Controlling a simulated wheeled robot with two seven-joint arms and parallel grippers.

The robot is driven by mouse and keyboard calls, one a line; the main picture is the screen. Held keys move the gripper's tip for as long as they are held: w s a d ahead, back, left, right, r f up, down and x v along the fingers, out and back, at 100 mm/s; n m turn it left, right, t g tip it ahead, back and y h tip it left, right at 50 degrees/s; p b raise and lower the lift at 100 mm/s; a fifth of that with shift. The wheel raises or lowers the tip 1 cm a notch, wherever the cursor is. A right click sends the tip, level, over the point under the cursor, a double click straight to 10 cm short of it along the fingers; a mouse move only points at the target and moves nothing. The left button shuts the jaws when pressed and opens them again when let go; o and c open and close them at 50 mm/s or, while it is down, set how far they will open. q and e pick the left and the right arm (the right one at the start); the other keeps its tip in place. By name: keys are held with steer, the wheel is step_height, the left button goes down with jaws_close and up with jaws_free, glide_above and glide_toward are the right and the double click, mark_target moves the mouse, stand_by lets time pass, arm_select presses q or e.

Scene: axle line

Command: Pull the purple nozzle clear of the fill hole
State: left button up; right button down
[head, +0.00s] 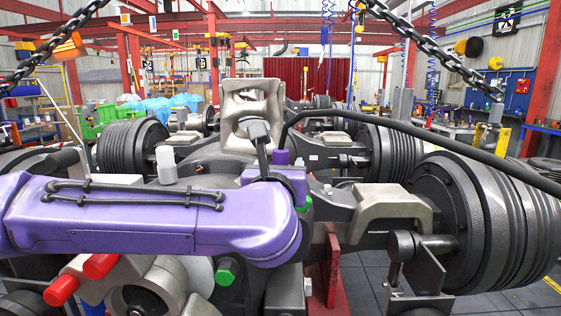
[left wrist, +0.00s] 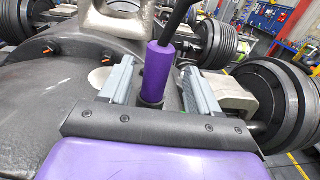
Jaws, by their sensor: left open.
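The purple nozzle (left wrist: 158,68) stands nearly upright in the left wrist view, with a black hose (left wrist: 178,15) running up from its top. It also shows in the head view as a small purple block (head: 281,157) just beyond my left wrist. My left gripper (left wrist: 160,85) is open, with one grey finger on each side of the nozzle. A gap shows on both sides, wider on the right. My right gripper is not in view.
The black hose (head: 430,132) arcs from the nozzle to the right edge. The large axle with ribbed drums (head: 498,222) fills the middle. A pale cylinder (head: 166,164) stands on it at left. Chains (head: 440,52) hang above. Floor shows at lower right.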

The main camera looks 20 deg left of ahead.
mark_target(282, 160)
arm_select(q)
steer(key=w+p, duration=0.1)
steer(key=w, duration=0.1)
steer(key=w+a+p, duration=0.1)
steer(key=w+p, duration=0.1)
steer(key=w, duration=0.1)
steer(key=shift+w+a+f, duration=0.15)
steer(key=shift+w+a, duration=0.05)
steer(key=shift+w, duration=0.2)
steer(key=shift+s, duration=0.1)
steer(key=shift+c, duration=0.3)
jaws_close()
